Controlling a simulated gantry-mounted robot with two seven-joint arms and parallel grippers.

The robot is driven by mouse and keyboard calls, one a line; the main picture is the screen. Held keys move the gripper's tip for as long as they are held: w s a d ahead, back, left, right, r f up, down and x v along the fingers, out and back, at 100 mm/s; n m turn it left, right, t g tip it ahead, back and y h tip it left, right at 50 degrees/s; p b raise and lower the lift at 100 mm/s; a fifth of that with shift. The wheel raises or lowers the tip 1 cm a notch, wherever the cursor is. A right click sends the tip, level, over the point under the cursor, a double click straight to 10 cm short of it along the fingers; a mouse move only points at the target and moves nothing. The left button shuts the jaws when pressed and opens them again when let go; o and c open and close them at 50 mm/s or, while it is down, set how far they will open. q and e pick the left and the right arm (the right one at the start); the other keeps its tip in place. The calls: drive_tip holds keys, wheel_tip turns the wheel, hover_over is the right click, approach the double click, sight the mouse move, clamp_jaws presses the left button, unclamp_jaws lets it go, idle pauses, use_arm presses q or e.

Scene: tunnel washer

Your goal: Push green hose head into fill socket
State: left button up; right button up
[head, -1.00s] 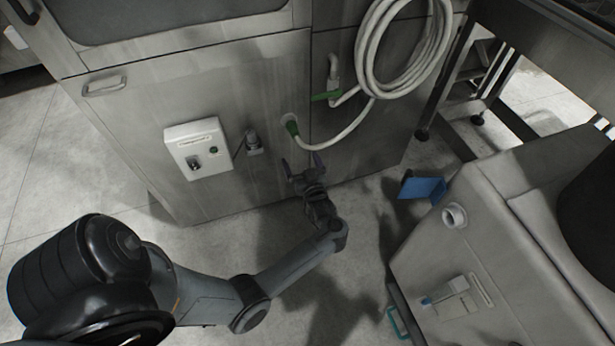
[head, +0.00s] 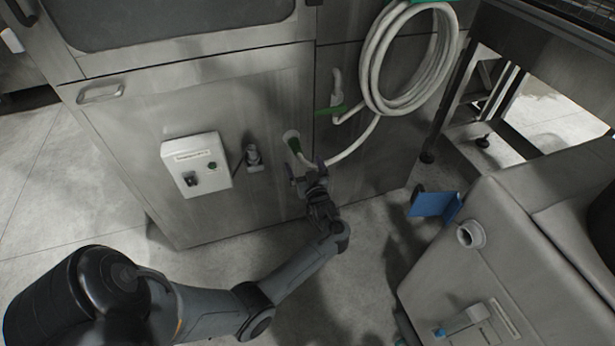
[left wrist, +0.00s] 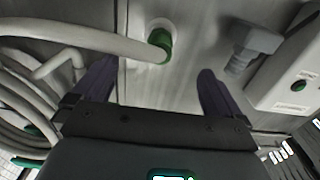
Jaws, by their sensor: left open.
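The green hose head (head: 295,145) is at the pale fill socket (head: 289,135) low on the steel washer front. Its white hose (head: 350,149) curves away to the right. The green head also shows in the left wrist view (left wrist: 160,40), in front of the pale socket; I cannot tell how deep it sits. My left gripper (head: 306,166) is open and empty, just below and slightly right of the head. In the left wrist view its two fingers (left wrist: 158,68) stand apart, with the green head beyond and between them. My right gripper is not in view.
A white control box (head: 196,165) and a grey plug fitting (head: 253,157) are left of the socket. A green-handled valve (head: 335,110) and coiled hose (head: 370,75) are above right. A blue panel (head: 432,204) and a grey unit (head: 500,240) stand at right.

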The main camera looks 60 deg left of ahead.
sight(299, 153)
use_arm(q)
drive_tip(key=shift+b+x, duration=1.05)
drive_tip(key=shift+x, duration=2.25)
drive_tip(key=shift+c, duration=0.3)
clamp_jaws()
drive_tip(key=shift+d+r, duration=0.15)
drive_tip(key=shift+s+d+p, duration=0.15)
drive_tip(key=shift+d+p, duration=0.2)
drive_tip(key=shift+d, duration=0.25)
